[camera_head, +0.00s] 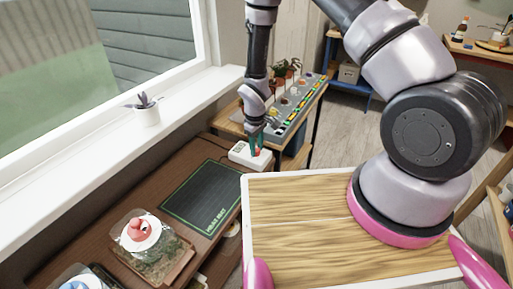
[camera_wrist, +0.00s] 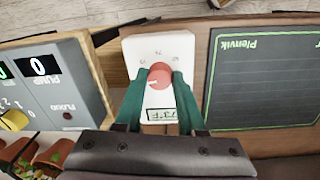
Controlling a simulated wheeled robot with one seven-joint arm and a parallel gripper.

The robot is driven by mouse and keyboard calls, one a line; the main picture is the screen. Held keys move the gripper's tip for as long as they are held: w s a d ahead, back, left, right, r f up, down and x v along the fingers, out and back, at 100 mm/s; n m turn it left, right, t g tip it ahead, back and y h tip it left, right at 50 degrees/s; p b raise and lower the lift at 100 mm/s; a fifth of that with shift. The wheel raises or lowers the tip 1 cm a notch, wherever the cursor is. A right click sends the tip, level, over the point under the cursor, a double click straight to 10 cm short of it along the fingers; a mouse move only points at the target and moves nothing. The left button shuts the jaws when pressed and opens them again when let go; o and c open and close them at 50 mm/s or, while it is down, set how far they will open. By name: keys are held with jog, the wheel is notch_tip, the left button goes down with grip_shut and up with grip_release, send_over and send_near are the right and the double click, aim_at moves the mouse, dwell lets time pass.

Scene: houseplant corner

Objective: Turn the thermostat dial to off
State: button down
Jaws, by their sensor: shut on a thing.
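The thermostat (camera_head: 238,155) is a small white box lying at the far end of the brown bench, beside the dark mat. In the wrist view the thermostat (camera_wrist: 177,48) shows a round red dial (camera_wrist: 160,76) and a small green-grey display reading about 73°F. My gripper (camera_head: 256,143) reaches straight down over it. In the wrist view the green fingers of my gripper (camera_wrist: 159,82) stand on both sides of the red dial and are shut on it. The small marks around the dial are too blurred to read, so its setting cannot be told.
A dark heat mat (camera_head: 203,195) lies close by the thermostat. A grey control panel (camera_wrist: 45,85) with a yellow knob (camera_wrist: 14,120) stands on its other side. A potted plant (camera_head: 147,112) is on the white sill. A red-knobbed lidded container (camera_head: 150,245) is nearer.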

jog(key=c, duration=0.5)
grip_release()
notch_tip(320, 180, up, 11)
jog(key=shift+s+a+f, duration=0.1)
jog(key=shift+s+a, duration=0.05)
